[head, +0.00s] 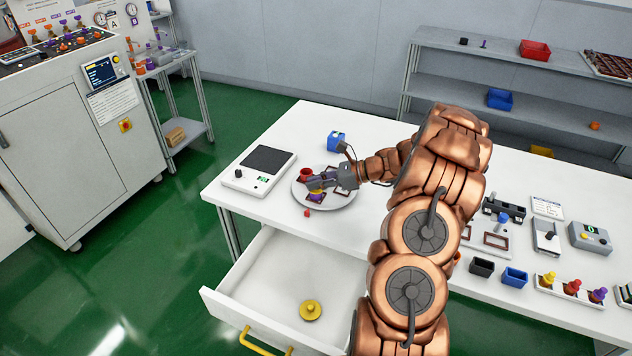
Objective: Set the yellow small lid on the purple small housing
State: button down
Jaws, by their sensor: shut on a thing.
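My gripper (318,184) is over the round pale plate (340,199) on the white table. It is shut on a small yellow lid (317,192), which shows only partly below the fingers. The purple small housing (316,199) is on the plate directly under the lid. The lid looks level and at or just above the housing's top; I cannot tell whether they touch. The fingers hide much of both.
A red part (304,174) stands on the plate close beside my gripper. A small red piece (307,212) lies by the plate's front edge. A scale (259,169) is left, a blue box (336,141) behind. The open drawer (270,270) holds a yellow knobbed piece (310,309).

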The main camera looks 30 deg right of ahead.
jog(key=c, duration=1.1)
grip_release()
jog(key=v, duration=1.2)
jog(key=shift+d, duration=0.1)
